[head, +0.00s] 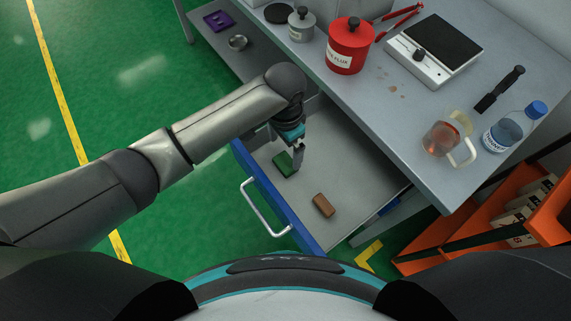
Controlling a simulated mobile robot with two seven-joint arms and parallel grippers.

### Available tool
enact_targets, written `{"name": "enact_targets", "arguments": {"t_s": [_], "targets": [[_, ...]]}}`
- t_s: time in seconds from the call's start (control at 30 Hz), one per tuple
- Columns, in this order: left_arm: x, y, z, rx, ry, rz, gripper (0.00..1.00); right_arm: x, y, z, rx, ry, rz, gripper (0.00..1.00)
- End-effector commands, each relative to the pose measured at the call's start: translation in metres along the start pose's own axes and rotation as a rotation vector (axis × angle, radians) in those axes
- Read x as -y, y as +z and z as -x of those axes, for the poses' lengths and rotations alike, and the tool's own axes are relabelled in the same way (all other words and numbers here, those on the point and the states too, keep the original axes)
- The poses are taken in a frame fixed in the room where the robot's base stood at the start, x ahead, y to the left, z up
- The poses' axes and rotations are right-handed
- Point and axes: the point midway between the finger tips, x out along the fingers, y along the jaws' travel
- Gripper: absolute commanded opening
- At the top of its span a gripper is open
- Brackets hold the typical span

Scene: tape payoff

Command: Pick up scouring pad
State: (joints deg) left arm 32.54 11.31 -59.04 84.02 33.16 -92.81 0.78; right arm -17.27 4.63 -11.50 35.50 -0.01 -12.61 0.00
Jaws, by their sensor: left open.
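The scouring pad (281,164), a small dark green block, lies flat on the floor of an open drawer (345,172). My left gripper (298,163) reaches down into the drawer, with its fingers right beside the pad's right edge. The gripper is open and holds nothing. I cannot tell whether a finger touches the pad. My right gripper is not in view.
A brown block (323,205) lies in the drawer near its front. The drawer has a blue front and a white handle (265,209). On the bench above stand a red pot (349,47), a hot plate (434,50), a glass jug (440,139) and a bottle (510,128).

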Motion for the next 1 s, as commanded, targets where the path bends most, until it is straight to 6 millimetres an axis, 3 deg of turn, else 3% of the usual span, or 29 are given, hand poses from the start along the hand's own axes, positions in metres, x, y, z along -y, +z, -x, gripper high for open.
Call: {"name": "enact_targets", "arguments": {"t_s": [0.27,0.5,0.77,1.0], "targets": [[-0.002,0.001,-0.018,0.000,0.000,-0.001,1.00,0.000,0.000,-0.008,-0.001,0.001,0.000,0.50],[-0.005,0.002,-0.054,0.000,0.000,0.000,1.00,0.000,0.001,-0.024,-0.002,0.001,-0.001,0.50],[-0.005,0.002,-0.058,-0.001,-0.001,-0.001,1.00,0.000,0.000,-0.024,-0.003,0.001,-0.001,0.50],[-0.005,0.002,-0.057,-0.001,-0.001,-0.001,0.75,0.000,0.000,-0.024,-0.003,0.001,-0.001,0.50]]}}
